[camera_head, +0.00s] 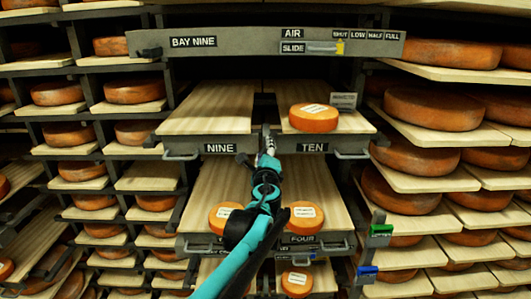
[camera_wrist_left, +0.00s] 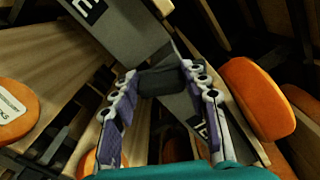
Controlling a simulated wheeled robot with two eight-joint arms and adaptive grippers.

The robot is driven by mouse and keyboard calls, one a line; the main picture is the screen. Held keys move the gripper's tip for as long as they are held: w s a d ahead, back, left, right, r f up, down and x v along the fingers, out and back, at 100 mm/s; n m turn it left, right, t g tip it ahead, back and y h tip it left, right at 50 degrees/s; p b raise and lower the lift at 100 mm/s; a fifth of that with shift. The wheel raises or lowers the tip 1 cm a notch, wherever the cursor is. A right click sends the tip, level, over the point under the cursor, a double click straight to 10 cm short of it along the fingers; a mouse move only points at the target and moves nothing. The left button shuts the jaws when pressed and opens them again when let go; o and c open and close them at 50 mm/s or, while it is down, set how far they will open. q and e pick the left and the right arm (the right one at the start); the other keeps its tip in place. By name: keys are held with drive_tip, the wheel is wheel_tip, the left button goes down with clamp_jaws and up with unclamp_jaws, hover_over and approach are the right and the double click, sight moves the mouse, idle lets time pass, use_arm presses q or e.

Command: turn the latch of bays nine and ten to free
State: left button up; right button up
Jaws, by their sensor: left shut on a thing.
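The front bar of bays nine and ten (camera_head: 245,150) carries the plates NINE (camera_head: 220,148) and TEN (camera_head: 312,147). The latch, a dark grey block (camera_wrist_left: 160,82), sits between the two plates. My left gripper (camera_head: 268,138) reaches up from below to the gap between the plates. In the wrist view its two purple-padded fingers (camera_wrist_left: 161,95) are shut on the latch, one on each side. In the head view the gripper hides most of the latch, so its exact angle is unclear. My right gripper is out of view.
Bay nine's board (camera_head: 210,105) is bare; an orange cheese wheel (camera_head: 313,118) sits on bay ten's. Above hangs a bar with BAY NINE (camera_head: 193,42) and an AIR slide (camera_head: 325,48). Cheeses stand on the board below. Green (camera_head: 380,229) and blue (camera_head: 366,270) pieces are at lower right.

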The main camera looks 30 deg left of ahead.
use_arm(q)
drive_tip(key=n, duration=0.5)
drive_tip(key=shift+f+b, duration=0.2)
drive_tip(key=shift+b, duration=0.1)
drive_tip(key=shift+n, duration=0.3)
drive_tip(key=o, duration=1.2)
drive_tip(key=shift+c, duration=0.2)
drive_tip(key=shift+s, duration=0.1)
drive_tip(key=v, duration=1.2)
